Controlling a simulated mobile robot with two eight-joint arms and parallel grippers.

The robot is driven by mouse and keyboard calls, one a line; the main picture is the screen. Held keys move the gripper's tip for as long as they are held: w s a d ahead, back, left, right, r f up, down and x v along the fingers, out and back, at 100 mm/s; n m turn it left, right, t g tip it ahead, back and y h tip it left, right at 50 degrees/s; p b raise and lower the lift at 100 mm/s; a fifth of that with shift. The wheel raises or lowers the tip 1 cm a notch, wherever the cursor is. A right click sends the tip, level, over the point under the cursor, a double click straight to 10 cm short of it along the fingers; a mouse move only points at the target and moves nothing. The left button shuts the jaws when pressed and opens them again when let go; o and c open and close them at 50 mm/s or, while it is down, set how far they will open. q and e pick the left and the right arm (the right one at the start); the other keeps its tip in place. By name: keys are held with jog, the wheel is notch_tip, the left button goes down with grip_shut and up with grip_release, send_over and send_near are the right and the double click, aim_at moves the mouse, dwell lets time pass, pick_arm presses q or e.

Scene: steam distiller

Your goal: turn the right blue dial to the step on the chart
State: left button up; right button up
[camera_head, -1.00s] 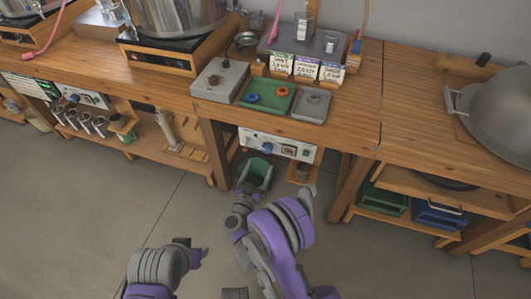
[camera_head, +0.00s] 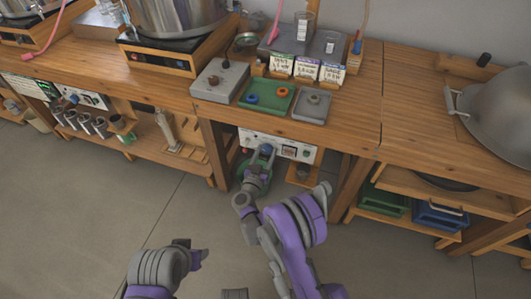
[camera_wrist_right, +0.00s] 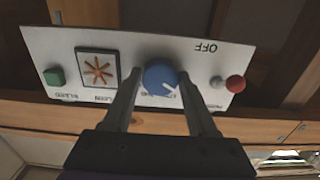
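The right blue dial (camera_head: 266,149) is on the white control panel (camera_head: 295,151) under the table edge. In the right wrist view the dial (camera_wrist_right: 160,77) shows upside down, its white pointer mark toward the lower right. My right gripper (camera_head: 260,158) is open at the dial, with one fingertip on each side; I cannot tell whether they touch it. The chart is probably among the labelled cards (camera_head: 305,69) on the table; their small print is not legible. My left gripper (camera_head: 199,257) is low at the front, away from the panel; its opening is not clear.
The panel also has a red knob (camera_wrist_right: 235,84), a green button (camera_wrist_right: 54,77) and an orange star display (camera_wrist_right: 98,69). Another panel (camera_head: 95,100) with a blue dial is at the left. A green tray (camera_head: 266,97) sits above on the table. Open floor lies in front.

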grip_shut()
